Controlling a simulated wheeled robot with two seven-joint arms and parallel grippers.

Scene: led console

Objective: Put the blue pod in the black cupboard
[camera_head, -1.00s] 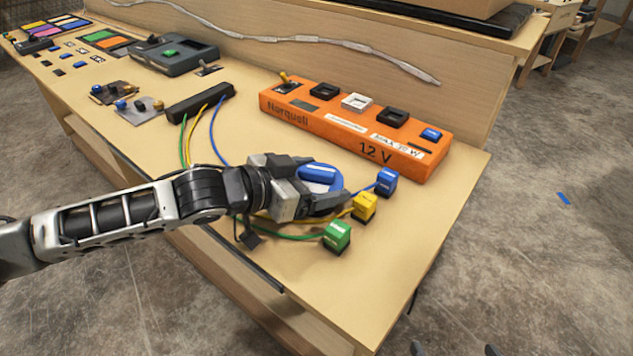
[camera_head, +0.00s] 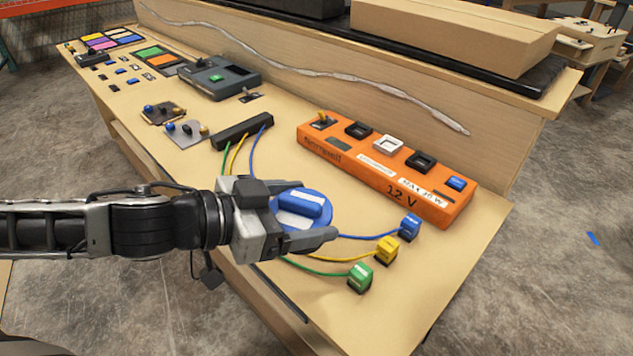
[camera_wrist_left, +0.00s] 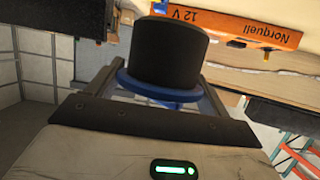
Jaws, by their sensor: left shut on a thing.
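The blue pod (camera_head: 301,206) is a round blue disc with a blue grip bar and white patches on its top. My left gripper (camera_head: 303,217) is shut on it and holds it over the front part of the wooden bench. In the left wrist view the pod (camera_wrist_left: 170,55) shows a black cylindrical body with a blue rim between the fingers. I cannot make out a black cupboard for certain in either view. My right gripper is not in view.
An orange 12 V box (camera_head: 390,172) stands on the bench (camera_head: 430,285). Blue, yellow (camera_head: 386,250) and green (camera_head: 360,277) plugs on cables lie right of my left gripper. A cardboard box (camera_head: 455,35) sits on the raised back shelf. Concrete floor is open at right.

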